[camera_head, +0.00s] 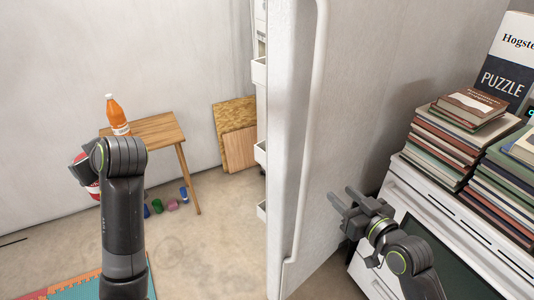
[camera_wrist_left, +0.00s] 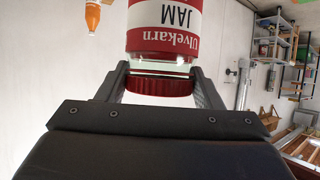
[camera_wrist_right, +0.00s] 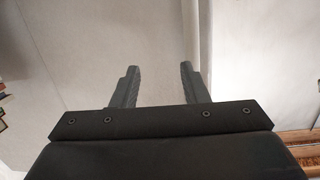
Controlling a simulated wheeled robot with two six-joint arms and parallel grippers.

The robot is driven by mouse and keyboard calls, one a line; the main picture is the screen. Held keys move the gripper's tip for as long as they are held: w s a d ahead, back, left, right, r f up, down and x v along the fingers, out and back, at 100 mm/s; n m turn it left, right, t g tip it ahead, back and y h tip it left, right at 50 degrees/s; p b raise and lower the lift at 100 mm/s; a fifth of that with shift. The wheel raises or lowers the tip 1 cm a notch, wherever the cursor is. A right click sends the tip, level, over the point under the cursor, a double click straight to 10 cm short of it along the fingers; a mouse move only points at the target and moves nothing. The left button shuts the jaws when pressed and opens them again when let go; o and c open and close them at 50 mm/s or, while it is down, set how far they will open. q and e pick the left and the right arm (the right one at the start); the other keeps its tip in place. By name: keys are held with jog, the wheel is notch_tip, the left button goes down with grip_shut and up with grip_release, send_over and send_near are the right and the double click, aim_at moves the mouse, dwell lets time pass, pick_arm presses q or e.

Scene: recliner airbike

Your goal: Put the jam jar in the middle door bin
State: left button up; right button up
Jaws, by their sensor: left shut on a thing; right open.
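The jam jar (camera_wrist_left: 165,40), with a red and white label and a dark red lid, is in my left gripper (camera_wrist_left: 160,75), whose fingers are shut around the lid end. In the head view a red bit of the jar (camera_head: 94,190) shows behind my left arm, which hides that gripper. The fridge door (camera_head: 290,150) stands open, nearly edge-on. Its middle bin (camera_head: 260,153) shows as a white edge on the door's left side; its inside is hidden. The jar is well left of it. My right gripper (camera_head: 342,196) is open and empty, close to the door's outer face.
A wooden stool (camera_head: 160,130) with an orange bottle (camera_head: 117,115) stands back left. An upper bin (camera_head: 259,70) and lower bin (camera_head: 261,211) flank the middle one. Book stacks (camera_head: 450,135) top a white unit at right. Floor between stool and door is clear.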

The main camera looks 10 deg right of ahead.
pick_arm(q)
jog(key=shift+w+a+r+n+g+y, duration=0.2)
jog(key=shift+a+r+n+g+y, duration=0.25)
jog(key=shift+a+r+n, duration=0.2)
pick_arm(e)
jog(key=n+t+y, duration=0.1)
jog(key=n+y, duration=0.1)
send_near(311, 157)
pick_arm(q)
jog(key=shift+d+r, duration=0.1)
jog(key=shift+r, duration=0.05)
notch_tip(311, 157, up, 2)
jog(key=p, duration=0.2)
jog(key=shift+r+p, duration=0.2)
jog(key=shift+p, duration=0.1)
pick_arm(e)
jog(key=x, duration=0.9)
jog(key=shift+w+a, duration=0.1)
jog(key=shift+w, duration=0.2)
pick_arm(q)
jog(key=shift+r, duration=0.15)
pick_arm(e)
jog(key=shift+x, duration=0.9)
jog(key=shift+f, duration=0.1)
jog(key=shift+c, duration=0.3)
grip_shut()
